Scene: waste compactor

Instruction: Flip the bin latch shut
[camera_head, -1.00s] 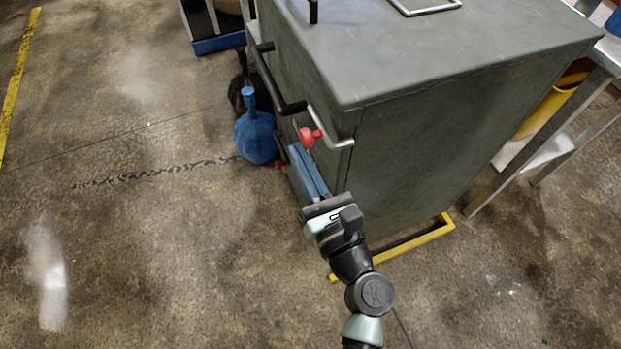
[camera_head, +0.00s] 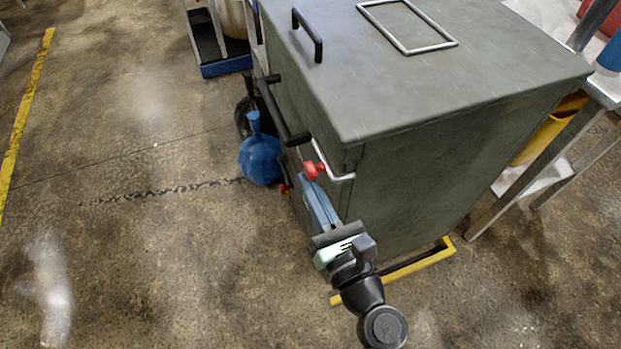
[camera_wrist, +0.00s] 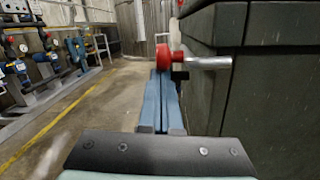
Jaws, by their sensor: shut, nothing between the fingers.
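The compactor bin is a grey-green metal box (camera_head: 430,165) on the right of the head view. The latch shows as a red knob (camera_head: 313,170) and a bent silver rod (camera_head: 330,163) at the box's near front corner. In the wrist view, the red knob (camera_wrist: 164,56) and the silver rod (camera_wrist: 208,63) are just beyond the fingertips. My gripper (camera_head: 312,184) is shut and empty, its blue fingers pointing at the knob. The fingertips are very close to the knob; I cannot tell whether they touch.
A black handle bar (camera_head: 277,110) runs along the box's front. A blue bag (camera_head: 260,158) stands on the floor by it. A yellow floor frame (camera_head: 420,263) lies at the base. The floor to the left is clear. A metal table (camera_head: 545,170) stands at right.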

